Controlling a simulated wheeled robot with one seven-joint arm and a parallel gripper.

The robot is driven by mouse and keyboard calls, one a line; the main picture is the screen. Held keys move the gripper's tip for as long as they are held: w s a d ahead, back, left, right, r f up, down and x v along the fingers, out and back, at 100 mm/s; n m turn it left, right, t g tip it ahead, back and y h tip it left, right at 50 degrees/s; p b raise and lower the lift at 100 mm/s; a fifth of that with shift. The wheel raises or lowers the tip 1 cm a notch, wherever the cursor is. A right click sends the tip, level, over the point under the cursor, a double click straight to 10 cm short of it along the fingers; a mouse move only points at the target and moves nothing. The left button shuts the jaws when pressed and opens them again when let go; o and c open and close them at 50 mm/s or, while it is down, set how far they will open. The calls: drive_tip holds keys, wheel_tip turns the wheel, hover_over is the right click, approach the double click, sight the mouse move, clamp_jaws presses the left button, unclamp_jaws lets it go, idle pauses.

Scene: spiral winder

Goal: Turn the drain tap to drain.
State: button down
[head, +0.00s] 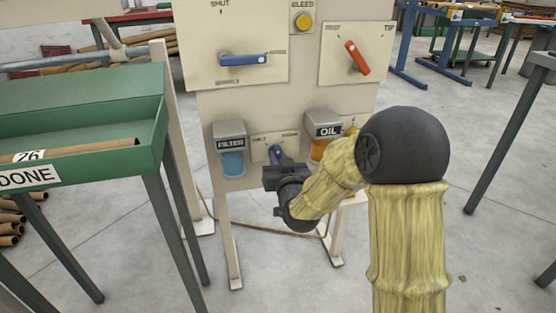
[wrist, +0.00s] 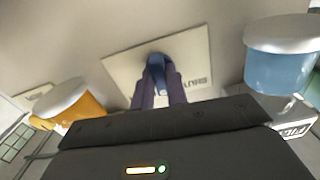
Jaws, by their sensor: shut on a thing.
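The drain tap (head: 274,151) is a small blue handle on a pale plate (head: 262,142) low on the panel, between the filter and oil bowls. In the wrist view the blue handle (wrist: 160,68) sits between my two dark fingers, in front of the plate (wrist: 118,72), which bears partly readable lettering at its right. My gripper (head: 279,160) is shut on the handle; in the wrist view its fingers (wrist: 158,92) flank it on both sides. My fingers and wrist hide part of the handle and plate, so its exact angle is hard to tell.
The blue filter bowl (head: 232,162) and amber oil bowl (head: 319,148) hang close on either side. Above are a larger blue lever (head: 243,60), a red lever (head: 357,57) and a yellow bleed button (head: 302,22). A green tray (head: 150,125) stands at the left.

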drive_tip(key=m, duration=0.4)
drive_tip(key=shift+m, duration=2)
drive_tip(key=c, duration=1.4)
unclamp_jaws()
drive_tip(key=shift+s, duration=0.15)
drive_tip(key=b+v, duration=1.2)
drive_tip(key=v, duration=0.5)
drive_tip(key=shift+b, duration=0.35)
